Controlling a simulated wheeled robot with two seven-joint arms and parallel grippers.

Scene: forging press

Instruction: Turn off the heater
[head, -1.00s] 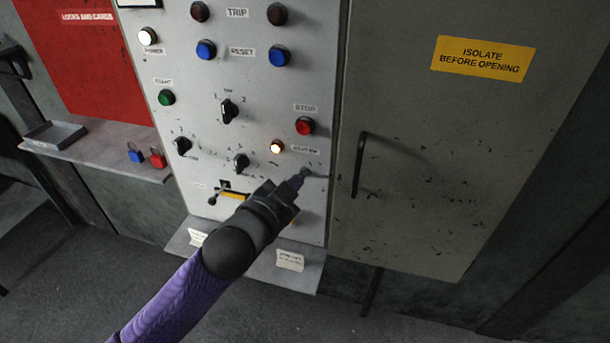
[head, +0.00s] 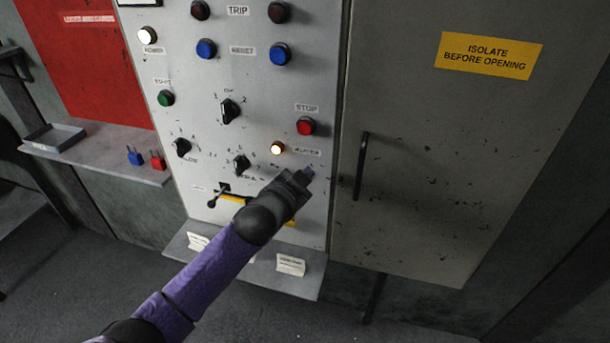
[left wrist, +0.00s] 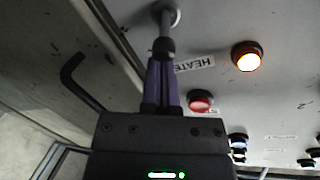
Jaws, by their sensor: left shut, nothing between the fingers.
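The heater switch (left wrist: 171,14) is a small grey metal lever on a round base, at the top of the left wrist view. In the head view my gripper hides it. The heater label (head: 306,152) is just above my fingertips in the head view. The heater lamp (head: 277,149) left of the label glows, and it also glows in the left wrist view (left wrist: 247,56). My left gripper (head: 308,173) is shut and empty, its purple fingers (left wrist: 162,58) pointing at the lever. The tips overlap the lever's end; I cannot tell whether they touch.
The red stop button (head: 306,126) is above the label. Several knobs, buttons and lamps fill the grey panel. A cabinet door with a dark handle (head: 361,166) stands close to the right. A narrow ledge (head: 262,277) with white cards is below. A shelf with padlocks (head: 145,157) is at left.

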